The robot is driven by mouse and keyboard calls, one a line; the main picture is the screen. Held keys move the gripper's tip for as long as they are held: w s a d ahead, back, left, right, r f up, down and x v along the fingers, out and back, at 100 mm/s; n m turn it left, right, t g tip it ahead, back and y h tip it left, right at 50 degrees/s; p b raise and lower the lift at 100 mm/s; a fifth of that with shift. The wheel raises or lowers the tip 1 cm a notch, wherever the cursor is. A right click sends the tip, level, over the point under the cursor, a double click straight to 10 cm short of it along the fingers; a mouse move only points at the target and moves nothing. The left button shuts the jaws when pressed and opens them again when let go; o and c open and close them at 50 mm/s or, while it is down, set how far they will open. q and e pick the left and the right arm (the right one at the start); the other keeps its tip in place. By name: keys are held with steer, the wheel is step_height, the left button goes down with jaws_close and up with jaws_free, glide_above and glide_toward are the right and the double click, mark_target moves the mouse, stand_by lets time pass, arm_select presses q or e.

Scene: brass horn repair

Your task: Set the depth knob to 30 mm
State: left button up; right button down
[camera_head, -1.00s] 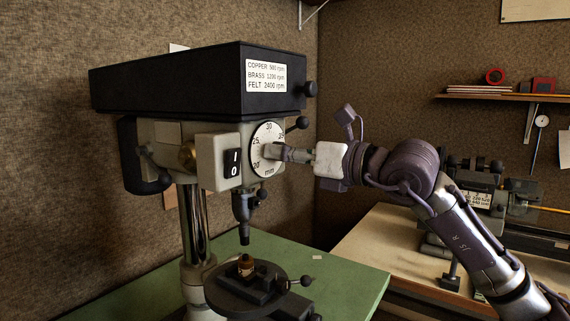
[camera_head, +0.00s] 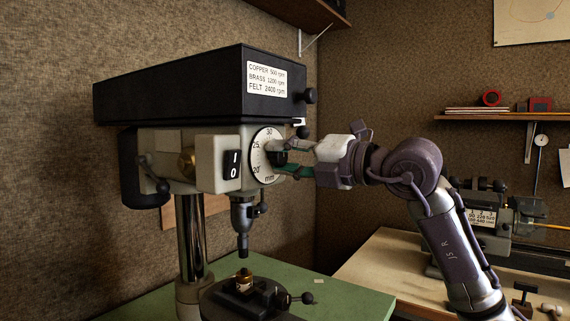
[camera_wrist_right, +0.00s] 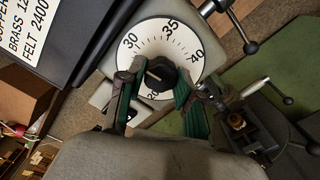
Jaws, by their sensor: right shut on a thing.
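The drill press (camera_head: 170,85) carries a round white depth dial (camera_head: 261,140) on its front, marked in mm. In the right wrist view the dial (camera_wrist_right: 183,37) shows 30, 35 and 40. The black depth knob (camera_head: 279,158) sits at its centre, and it also shows in the right wrist view (camera_wrist_right: 158,77) with a pale line on its face. I cannot read the exact setting. My right gripper (camera_head: 286,158) is shut on the knob, one green-padded finger on each side; its fingers also show in the right wrist view (camera_wrist_right: 157,86). My left gripper is out of view.
A lever with a black ball (camera_head: 302,131) stands close above my right fingers. The 1/0 switch (camera_head: 233,164) is left of the dial. The chuck (camera_head: 241,220) hangs above a work table (camera_head: 220,303) holding a small brass part (camera_head: 243,280).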

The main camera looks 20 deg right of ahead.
steer(key=shift+m, duration=0.6)
steer(key=shift+r, duration=0.1)
steer(key=c, duration=0.8)
jaws_free()
steer(key=shift+o, duration=0.2)
steer(key=v, duration=1.2)
